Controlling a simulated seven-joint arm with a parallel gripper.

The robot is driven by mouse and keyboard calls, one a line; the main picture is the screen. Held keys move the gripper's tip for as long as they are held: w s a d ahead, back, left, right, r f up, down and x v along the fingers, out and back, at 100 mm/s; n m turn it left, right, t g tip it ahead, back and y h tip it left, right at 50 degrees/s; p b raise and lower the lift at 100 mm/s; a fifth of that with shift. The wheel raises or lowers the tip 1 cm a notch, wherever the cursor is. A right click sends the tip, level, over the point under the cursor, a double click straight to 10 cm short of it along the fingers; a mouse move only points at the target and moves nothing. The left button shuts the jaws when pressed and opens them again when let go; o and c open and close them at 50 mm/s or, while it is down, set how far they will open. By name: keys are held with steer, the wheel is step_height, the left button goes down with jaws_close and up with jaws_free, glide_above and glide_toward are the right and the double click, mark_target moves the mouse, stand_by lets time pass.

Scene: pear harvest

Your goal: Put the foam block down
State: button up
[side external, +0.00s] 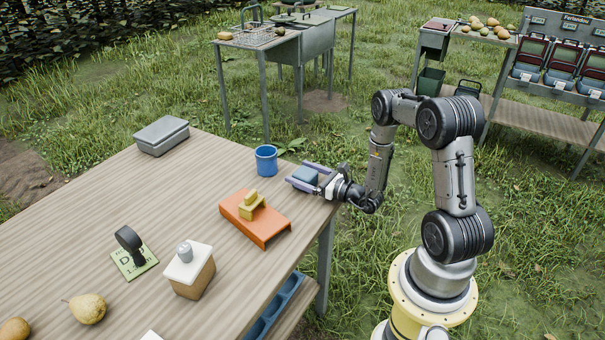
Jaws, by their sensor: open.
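My gripper is open, with one finger on each side of the block. The fingers lie low and level, near the tabletop. I cannot tell whether the block rests on the wood or touches a finger. Its lower part is partly hidden by the near finger.
A blue cup (266,159) stands just left of my gripper. A grey case (161,135), a wooden box with a white lid (188,271) and pears (87,308) are farther left.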

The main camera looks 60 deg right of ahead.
mark_target(314, 178)
steer(key=s, duration=0.7)
steer(key=shift+s+a, duration=0.1)
steer(key=shift+a, duration=0.05)
steer(key=w+a+r+n+g+y, duration=0.3)
steer(key=a+r+n+g+y, duration=0.3)
steer(key=a+r+n+y, duration=0.95)
steer(key=s+a+r+n+g+h, duration=0.2)
steer(key=s+a+r+n+g, duration=0.25)
steer(key=a+g, duration=0.35)
steer(key=s+a+r+n+g+h, duration=0.1)
steer(key=s+a+n+h, duration=0.15)
steer(key=s+n, duration=0.3)
steer(key=s+a+r+n+g+h, duration=0.1)
steer(key=s+a+n+g+h, duration=0.1)
steer(key=s+n+h, duration=0.3)
steer(key=s+d+r+n+t+h, duration=0.4)
steer(key=s+d+n+h, duration=0.1)
steer(key=s+d+n, duration=0.1)
steer(key=shift+s+r+t, duration=0.3)
steer(key=shift+s+r, duration=0.1)
steer(key=shift+s, duration=0.25)
